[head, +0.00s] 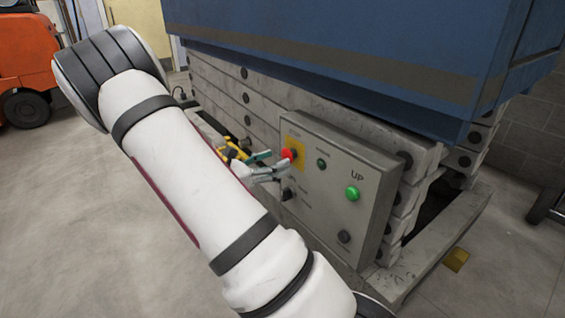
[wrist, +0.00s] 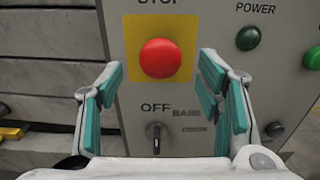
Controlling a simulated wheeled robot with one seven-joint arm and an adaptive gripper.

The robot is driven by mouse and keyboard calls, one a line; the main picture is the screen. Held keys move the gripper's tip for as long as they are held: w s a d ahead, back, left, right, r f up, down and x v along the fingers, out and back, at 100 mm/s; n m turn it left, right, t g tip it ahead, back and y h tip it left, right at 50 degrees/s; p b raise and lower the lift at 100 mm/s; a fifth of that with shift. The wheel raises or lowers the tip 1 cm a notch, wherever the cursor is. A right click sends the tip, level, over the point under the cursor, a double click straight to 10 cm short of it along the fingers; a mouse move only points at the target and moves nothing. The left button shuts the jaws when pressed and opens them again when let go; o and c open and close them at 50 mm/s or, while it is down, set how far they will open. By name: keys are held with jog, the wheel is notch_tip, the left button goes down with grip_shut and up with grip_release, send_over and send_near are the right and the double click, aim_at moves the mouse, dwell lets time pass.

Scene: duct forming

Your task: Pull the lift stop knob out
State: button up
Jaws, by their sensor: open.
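The lift stop knob (wrist: 161,58) is a round red mushroom button on a yellow square plate, under the word STOP. It also shows in the head view (head: 288,154), on the grey control panel (head: 327,215) on the side of the lift. My gripper (wrist: 161,85) is open, with its teal-padded fingers to the left and right of the knob in the wrist view. The fingertips reach to about the knob's lower half in that picture and I see no contact. In the head view my gripper (head: 275,167) is close to the knob, and my arm hides part of the panel.
A black selector switch (wrist: 155,132) sits below the knob, by the word OFF. A dark green POWER button (head: 321,163), a lit green UP button (head: 352,193) and a dark button (head: 344,236) are to the right. The blue lift platform (head: 370,60) overhangs above.

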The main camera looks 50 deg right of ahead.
aim_at(283, 158)
jog(key=shift+b+x, duration=0.4)
jog(key=shift+x, duration=1.45)
